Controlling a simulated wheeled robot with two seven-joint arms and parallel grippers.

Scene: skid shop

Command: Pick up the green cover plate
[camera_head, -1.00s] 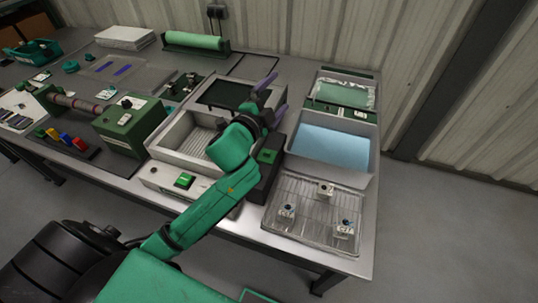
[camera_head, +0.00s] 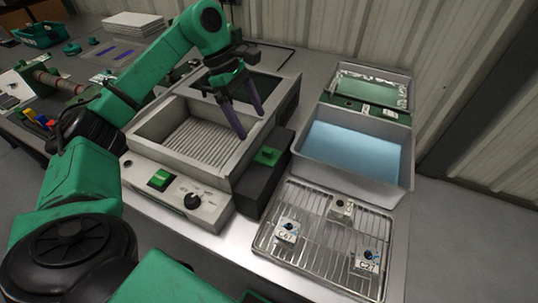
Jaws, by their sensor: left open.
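A dark green flat plate (camera_head: 265,86), the likely cover plate, lies at the rear of the grey box-shaped machine (camera_head: 152,127), partly hidden behind my left arm and fingers. My left gripper (camera_head: 251,122) has two purple fingers pointing down, spread apart with nothing between them. It hangs over the machine's right rear part, just in front of the dark plate. I cannot tell its exact height above it. My right gripper is not in view.
A black box with a green top (camera_head: 267,156) stands against the machine's right side. Further right are a tray of blue liquid (camera_head: 310,172), a wire rack (camera_head: 325,240) with small labelled blocks, and a rear tray with a green sheet (camera_head: 370,92).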

